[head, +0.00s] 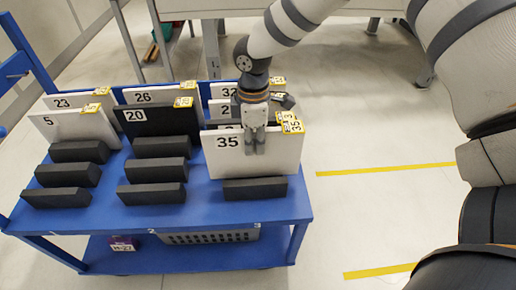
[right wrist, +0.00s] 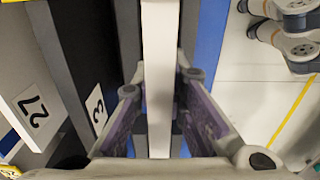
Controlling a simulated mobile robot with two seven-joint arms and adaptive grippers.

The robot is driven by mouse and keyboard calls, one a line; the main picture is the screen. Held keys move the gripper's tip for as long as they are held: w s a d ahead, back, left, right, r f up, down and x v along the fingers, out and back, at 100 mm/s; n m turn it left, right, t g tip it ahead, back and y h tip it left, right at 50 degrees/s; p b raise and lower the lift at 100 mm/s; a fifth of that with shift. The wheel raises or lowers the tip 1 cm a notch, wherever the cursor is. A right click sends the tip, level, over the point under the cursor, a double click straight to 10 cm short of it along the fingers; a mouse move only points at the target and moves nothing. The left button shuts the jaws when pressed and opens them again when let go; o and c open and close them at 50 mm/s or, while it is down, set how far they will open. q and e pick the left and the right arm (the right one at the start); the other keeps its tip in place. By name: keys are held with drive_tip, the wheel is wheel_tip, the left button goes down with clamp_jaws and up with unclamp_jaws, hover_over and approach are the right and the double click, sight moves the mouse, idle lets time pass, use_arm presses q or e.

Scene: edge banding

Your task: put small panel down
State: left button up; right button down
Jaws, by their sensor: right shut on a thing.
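The small white panel marked 35 (head: 256,162) stands upright at the front right of the blue cart (head: 225,210), with a yellow tag at its top right corner. Its lower edge is just behind a black block (head: 255,188), so I cannot tell whether it rests on the cart. My right gripper (head: 255,143) comes from above and is shut on the panel's top edge. In the right wrist view the panel's edge (right wrist: 158,50) runs between the two fingers (right wrist: 160,105). My left gripper is not in view.
Behind are panels 23 (head: 65,101), 5 (head: 75,128), 26 (head: 140,96) and black panel 20 (head: 158,121), with more behind panel 35. Several black blocks sit in rows on the cart. A grey crate (head: 210,237) is on the lower shelf. Floor to the right is clear, with yellow lines.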

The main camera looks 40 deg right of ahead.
hover_over(255, 175)
drive_tip(key=f, duration=0.4)
drive_tip(key=shift+w+d+f+b, duration=0.15)
drive_tip(key=shift+w+f+b, duration=0.15)
drive_tip(key=shift+w, duration=0.05)
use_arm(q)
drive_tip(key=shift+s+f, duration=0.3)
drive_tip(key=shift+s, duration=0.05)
use_arm(e)
drive_tip(key=shift+r, duration=0.15)
drive_tip(key=c, duration=1.6)
unclamp_jaws()
drive_tip(key=shift+f, duration=0.2)
drive_tip(key=shift+c, duration=0.2)
